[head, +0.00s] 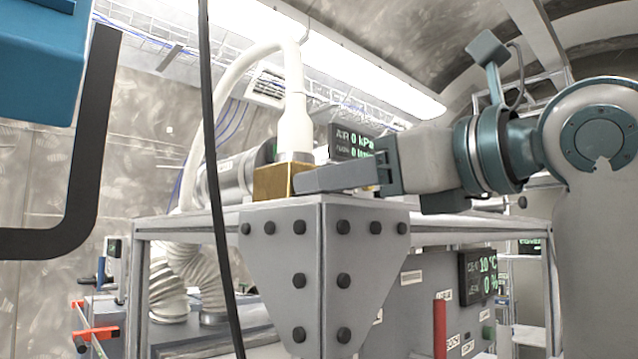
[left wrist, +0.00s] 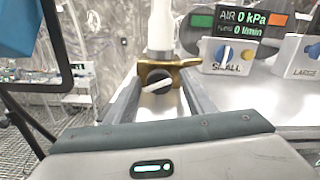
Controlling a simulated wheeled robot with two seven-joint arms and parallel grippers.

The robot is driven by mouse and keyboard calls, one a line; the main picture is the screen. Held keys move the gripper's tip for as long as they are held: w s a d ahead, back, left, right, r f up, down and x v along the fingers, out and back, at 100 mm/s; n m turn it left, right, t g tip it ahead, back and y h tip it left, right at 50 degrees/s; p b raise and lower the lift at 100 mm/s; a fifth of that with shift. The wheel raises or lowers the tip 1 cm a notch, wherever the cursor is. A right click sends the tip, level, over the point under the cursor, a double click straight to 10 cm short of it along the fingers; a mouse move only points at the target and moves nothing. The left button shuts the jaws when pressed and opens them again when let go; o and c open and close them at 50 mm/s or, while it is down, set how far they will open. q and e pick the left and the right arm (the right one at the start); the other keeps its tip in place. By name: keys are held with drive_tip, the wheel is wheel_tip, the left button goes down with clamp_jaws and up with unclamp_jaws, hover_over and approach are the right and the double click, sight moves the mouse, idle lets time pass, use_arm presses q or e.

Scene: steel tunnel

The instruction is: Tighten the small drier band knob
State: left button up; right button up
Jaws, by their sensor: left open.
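A brass band block (left wrist: 178,66) sits at the foot of a white hose (left wrist: 160,25). On its front is a round dark knob (left wrist: 152,74) with a pale bar across it, which I take for the small drier band knob. My left gripper (left wrist: 159,82) is open, one finger on each side of the knob; I cannot tell whether they touch it. In the head view my left gripper (head: 312,180) reaches in to the brass block (head: 272,182) on a steel frame corner. The knob is hidden there. My right gripper is not in view.
A display (left wrist: 238,22) reads AIR 0 kPa above a box (left wrist: 226,62) marked SMALL with a blue knob. A box marked LARGE (left wrist: 300,62) stands at the right. A black cable (head: 212,140) hangs in front of the frame. A blue body with a dark bar (head: 100,130) is at upper left.

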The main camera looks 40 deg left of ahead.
use_arm(q)
drive_tip(key=shift+s+d, duration=0.1)
drive_tip(key=shift+c, duration=0.9)
drive_tip(key=c, duration=0.9)
drive_tip(key=shift+m+b, duration=0.6)
drive_tip(key=shift+m, duration=0.4)
drive_tip(key=shift+m+b, duration=0.35)
drive_tip(key=shift+m, duration=0.75)
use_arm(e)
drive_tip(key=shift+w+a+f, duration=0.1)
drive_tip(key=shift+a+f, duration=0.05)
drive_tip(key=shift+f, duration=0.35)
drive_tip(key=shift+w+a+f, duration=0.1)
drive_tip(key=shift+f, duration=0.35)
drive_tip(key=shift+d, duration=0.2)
